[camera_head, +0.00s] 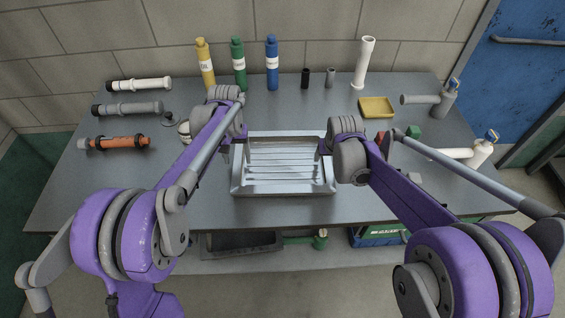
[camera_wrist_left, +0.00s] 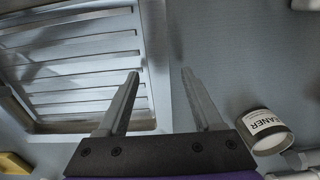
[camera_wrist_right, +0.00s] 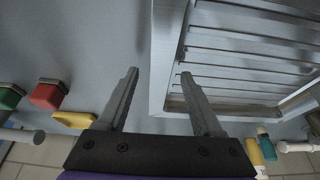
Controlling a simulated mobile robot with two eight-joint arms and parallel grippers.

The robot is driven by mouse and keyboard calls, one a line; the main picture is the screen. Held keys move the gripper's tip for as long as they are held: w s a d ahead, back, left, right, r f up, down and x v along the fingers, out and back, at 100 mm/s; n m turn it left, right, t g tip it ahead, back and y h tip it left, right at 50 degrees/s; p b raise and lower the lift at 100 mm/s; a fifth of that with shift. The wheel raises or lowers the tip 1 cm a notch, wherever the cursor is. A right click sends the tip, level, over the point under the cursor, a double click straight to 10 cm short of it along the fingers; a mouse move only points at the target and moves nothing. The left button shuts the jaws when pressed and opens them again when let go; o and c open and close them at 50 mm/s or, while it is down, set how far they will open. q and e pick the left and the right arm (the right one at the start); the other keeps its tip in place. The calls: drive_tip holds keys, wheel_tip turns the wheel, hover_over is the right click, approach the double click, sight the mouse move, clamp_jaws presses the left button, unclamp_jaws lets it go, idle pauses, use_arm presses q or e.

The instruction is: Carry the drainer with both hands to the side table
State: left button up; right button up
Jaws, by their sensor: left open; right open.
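The drainer (camera_head: 283,188) is a shallow silver metal tray with a ribbed floor, flat on the grey table in the head view. My left gripper (camera_head: 228,152) is at its left side and my right gripper (camera_head: 322,148) at its right side. In the left wrist view, the open fingers (camera_wrist_left: 160,73) lie on either side of the drainer's rim (camera_wrist_left: 156,45). In the right wrist view, the open fingers (camera_wrist_right: 160,73) also lie on either side of the rim (camera_wrist_right: 165,50). Whether the fingers touch the rim cannot be told. No separate side table can be made out.
Yellow (camera_head: 206,68), green (camera_head: 238,65) and blue (camera_head: 272,65) bottles stand at the back. Pipes, one orange (camera_head: 115,142), lie at the left. A white can (camera_wrist_left: 265,130) stands near my left gripper.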

use_arm(q)
clamp_jaws()
use_arm(e)
clamp_jaws()
idle(1.3)
